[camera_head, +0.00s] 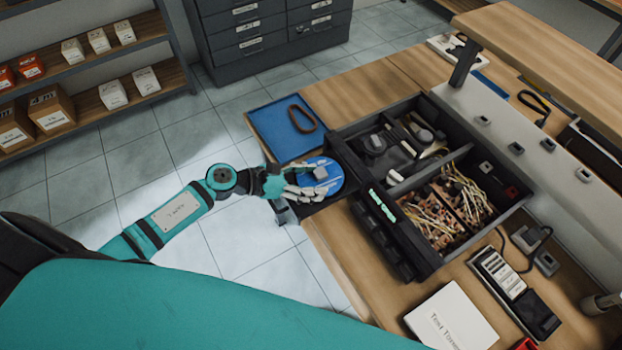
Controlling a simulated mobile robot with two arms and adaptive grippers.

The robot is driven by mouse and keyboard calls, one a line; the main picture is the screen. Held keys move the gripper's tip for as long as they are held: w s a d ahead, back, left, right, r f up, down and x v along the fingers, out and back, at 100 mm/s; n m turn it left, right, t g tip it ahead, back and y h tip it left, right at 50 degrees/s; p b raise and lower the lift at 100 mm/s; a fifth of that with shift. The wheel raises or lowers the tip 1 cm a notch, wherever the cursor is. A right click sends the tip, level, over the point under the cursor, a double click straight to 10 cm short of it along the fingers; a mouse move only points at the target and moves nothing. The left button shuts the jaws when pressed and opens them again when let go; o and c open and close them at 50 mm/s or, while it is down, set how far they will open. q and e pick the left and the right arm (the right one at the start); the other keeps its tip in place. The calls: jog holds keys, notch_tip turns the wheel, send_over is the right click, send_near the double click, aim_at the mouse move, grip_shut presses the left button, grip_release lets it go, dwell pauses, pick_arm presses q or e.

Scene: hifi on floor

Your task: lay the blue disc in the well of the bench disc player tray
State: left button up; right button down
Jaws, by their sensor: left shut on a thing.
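The blue disc (335,172) is at the left edge of the workbench. My left gripper (317,183) reaches it from the left and is shut on it, with its fingers covering part of its near left side. The disc is over a dark tray-like part (299,211) that juts out left from a black unit (384,229). The disc hides most of this part, so I cannot see a well or tell whether the disc touches it. My right gripper is not in view.
A blue mat (270,130) with a brown strap loop (302,118) lies behind the disc. A black open box (476,141) of tools and cables stands to the right. A white booklet (452,318) and a meter-like device (513,290) lie on the bench (345,262) in front.

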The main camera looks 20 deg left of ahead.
pick_arm(q)
jog(key=shift+f, duration=0.3)
jog(key=o, duration=1.1)
jog(key=shift+c, duration=0.2)
jog(key=shift+s+a, duration=0.1)
jog(key=v, duration=1)
jog(key=shift+s+a+r, duration=0.1)
jog(key=shift+s+a, duration=0.15)
jog(key=shift+s+a+r, duration=0.2)
jog(key=shift+a+r, duration=0.15)
jog(key=shift+a, duration=0.05)
jog(key=shift+r, duration=0.1)
